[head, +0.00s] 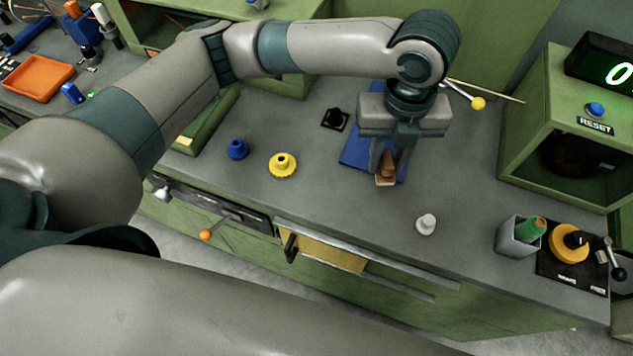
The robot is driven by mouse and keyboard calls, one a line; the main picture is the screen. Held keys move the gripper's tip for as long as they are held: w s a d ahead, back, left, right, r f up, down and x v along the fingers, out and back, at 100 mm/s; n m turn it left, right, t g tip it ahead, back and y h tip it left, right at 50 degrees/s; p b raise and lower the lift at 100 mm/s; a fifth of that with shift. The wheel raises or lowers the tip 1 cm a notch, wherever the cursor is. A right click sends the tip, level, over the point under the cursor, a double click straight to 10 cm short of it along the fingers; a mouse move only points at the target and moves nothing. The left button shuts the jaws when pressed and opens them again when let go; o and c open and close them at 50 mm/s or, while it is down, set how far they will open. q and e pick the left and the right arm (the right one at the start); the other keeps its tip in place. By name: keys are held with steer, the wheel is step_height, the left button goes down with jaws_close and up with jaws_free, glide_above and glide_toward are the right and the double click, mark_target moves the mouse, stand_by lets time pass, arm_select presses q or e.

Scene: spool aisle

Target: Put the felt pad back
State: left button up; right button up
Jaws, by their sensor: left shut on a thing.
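My left gripper (386,176) points down over the blue mat (355,152) on the grey bench. It is shut on a small brown block with a pale underside, which looks like the felt pad (387,170). The fingers hide part of it. I cannot tell whether its underside touches the mat or the bench. My right gripper is not in view.
A black square piece (335,119), a yellow spool (283,165) and a blue spool (237,149) stand to the left. A white knob-shaped piece (426,224) is near the front edge. A grey cup (517,238) and a green cabinet (558,125) stand right.

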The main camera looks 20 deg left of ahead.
arm_select(q)
steer(key=shift+a, duration=0.1)
steer(key=shift+a+f, duration=0.15)
steer(key=shift+a, duration=0.05)
steer(key=a+f+p, duration=0.1)
steer(key=a+f, duration=0.1)
steer(key=a, duration=0.1)
steer(key=a+f+p, duration=0.1)
steer(key=a+f, duration=0.1)
steer(key=a, duration=0.2)
steer(key=a+f+p, duration=0.1)
steer(key=a+f, duration=0.1)
steer(key=a, duration=0.1)
steer(key=shift+s+a, duration=0.2)
steer(key=shift+s, duration=0.2)
steer(key=shift+a+f, duration=0.35)
steer(key=shift+a, duration=0.05)
steer(key=shift+f+p, duration=0.35)
step_height(320, 180, down, 3)
steer(key=shift+f+p, duration=0.15)
steer(key=shift+p, duration=0.35)
